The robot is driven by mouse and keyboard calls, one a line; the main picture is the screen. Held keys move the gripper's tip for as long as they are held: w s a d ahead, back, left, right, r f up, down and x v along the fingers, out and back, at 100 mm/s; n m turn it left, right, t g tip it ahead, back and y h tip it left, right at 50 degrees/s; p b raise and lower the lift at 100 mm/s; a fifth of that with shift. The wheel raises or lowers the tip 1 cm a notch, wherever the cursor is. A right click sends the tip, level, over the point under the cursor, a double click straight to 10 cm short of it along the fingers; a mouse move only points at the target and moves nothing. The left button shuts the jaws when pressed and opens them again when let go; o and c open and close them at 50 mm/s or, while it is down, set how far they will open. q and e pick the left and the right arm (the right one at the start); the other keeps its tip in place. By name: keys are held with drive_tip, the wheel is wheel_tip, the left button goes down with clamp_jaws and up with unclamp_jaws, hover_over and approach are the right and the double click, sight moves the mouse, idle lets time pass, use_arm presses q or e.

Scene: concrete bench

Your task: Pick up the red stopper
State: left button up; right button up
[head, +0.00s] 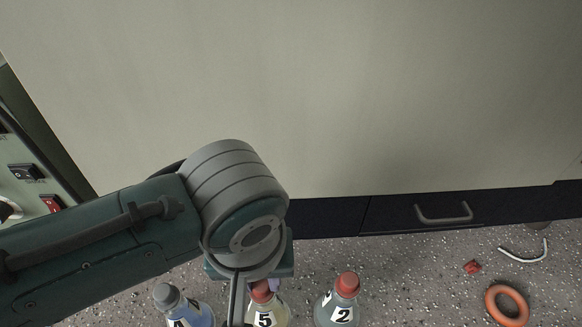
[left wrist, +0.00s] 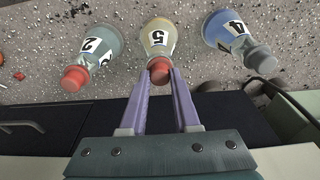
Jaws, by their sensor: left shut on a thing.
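My left gripper (head: 262,284) is shut on the red stopper (left wrist: 158,64) in the neck of the bottle labelled 5 (left wrist: 158,37). In the left wrist view its two purple fingers (left wrist: 161,76) sit on either side of the stopper. In the head view my wrist partly hides this stopper and bottle. Another red stopper (head: 347,285) is in the bottle labelled 2 (head: 337,309), to the right in the head view. My right gripper is in neither view.
A bottle of blue liquid labelled 4 (left wrist: 229,31) with a grey stopper (head: 167,295) stands on the other side. An orange ring (head: 507,292), a small red piece (head: 472,267) and a bent pale tube (head: 527,255) lie at the right. A drawer handle (head: 443,218) is behind.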

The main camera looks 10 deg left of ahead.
use_arm(q)
clamp_jaws()
